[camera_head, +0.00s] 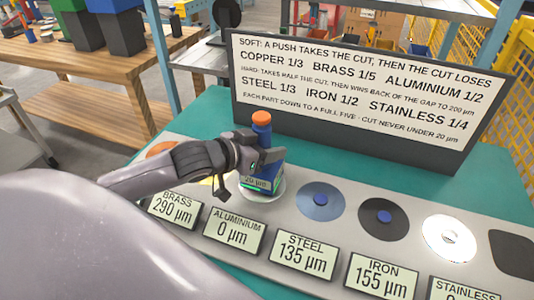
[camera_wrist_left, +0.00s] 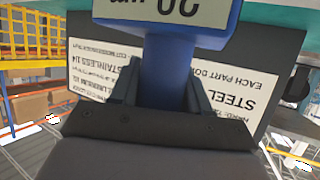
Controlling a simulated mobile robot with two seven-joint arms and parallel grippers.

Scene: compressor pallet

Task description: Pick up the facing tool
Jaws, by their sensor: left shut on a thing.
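The facing tool (camera_head: 262,182) is blue with an orange top and a small display reading 20 µm. My left gripper (camera_head: 258,158) is shut on its narrow neck. In the left wrist view the fingers (camera_wrist_left: 160,90) close on both sides of the blue neck (camera_wrist_left: 167,65), with the display above. The tool stands upright over the pale aluminium disc (camera_head: 279,192), covering most of it. I cannot tell whether its base touches the disc. My right gripper is not in view.
A grey strip holds the steel disc (camera_head: 321,206), iron disc (camera_head: 383,232), bright stainless disc (camera_head: 445,238) and a dark square pad (camera_head: 514,254). Readouts line the front, including aluminium 0 µm (camera_head: 233,235) and brass 290 µm (camera_head: 173,208). A large sign (camera_head: 360,95) stands close behind.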

